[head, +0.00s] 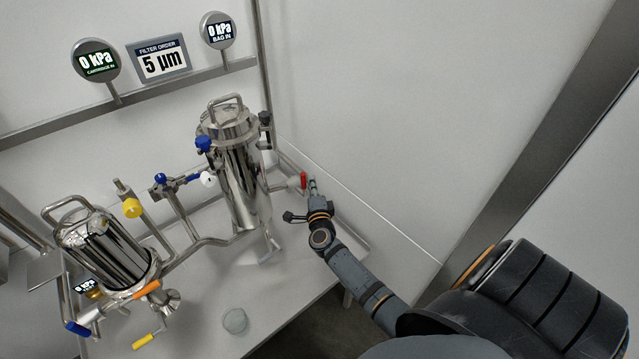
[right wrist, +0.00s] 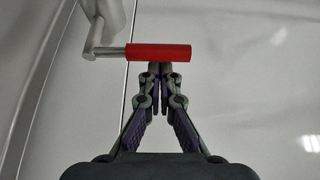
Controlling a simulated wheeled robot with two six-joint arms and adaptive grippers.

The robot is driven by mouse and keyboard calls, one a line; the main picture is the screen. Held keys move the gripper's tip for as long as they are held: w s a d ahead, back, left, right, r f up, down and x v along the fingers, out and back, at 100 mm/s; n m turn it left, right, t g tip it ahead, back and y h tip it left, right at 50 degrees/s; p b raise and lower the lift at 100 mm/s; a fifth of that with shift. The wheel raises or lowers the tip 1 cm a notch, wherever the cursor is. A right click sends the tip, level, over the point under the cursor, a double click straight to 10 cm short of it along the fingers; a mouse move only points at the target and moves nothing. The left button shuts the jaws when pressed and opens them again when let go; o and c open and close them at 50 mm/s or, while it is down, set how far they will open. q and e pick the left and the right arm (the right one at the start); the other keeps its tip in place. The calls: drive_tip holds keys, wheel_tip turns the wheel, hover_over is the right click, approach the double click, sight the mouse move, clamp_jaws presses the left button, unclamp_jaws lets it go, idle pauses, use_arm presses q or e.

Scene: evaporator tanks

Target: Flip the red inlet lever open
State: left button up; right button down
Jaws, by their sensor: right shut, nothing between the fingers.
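The red inlet lever (head: 304,180) sits at the right end of the pipework, beside the tall steel tank (head: 241,180). In the right wrist view the red lever (right wrist: 158,52) lies level across the picture, on a metal rod that joins a grey pipe part at left. My right gripper (head: 313,184) is just right of the lever. Its fingertips (right wrist: 160,70) are together, right at the lever's lower edge in the wrist view, with nothing between them. I cannot tell whether they touch the lever. My left gripper is not in view.
A second steel tank (head: 103,250) stands at left, with blue, orange and yellow valve handles around it. Two gauges reading 0 kPa and a 5 µm sign (head: 162,60) are on the rail behind. A clear dish (head: 235,321) stands on the table. A wall rises behind the right gripper.

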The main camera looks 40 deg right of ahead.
drive_tip(key=shift+a+f, duration=0.1)
idle(0.4)
drive_tip(key=shift+a+n+b, duration=0.15)
drive_tip(key=shift+n+b, duration=0.15)
drive_tip(key=shift+b, duration=0.15)
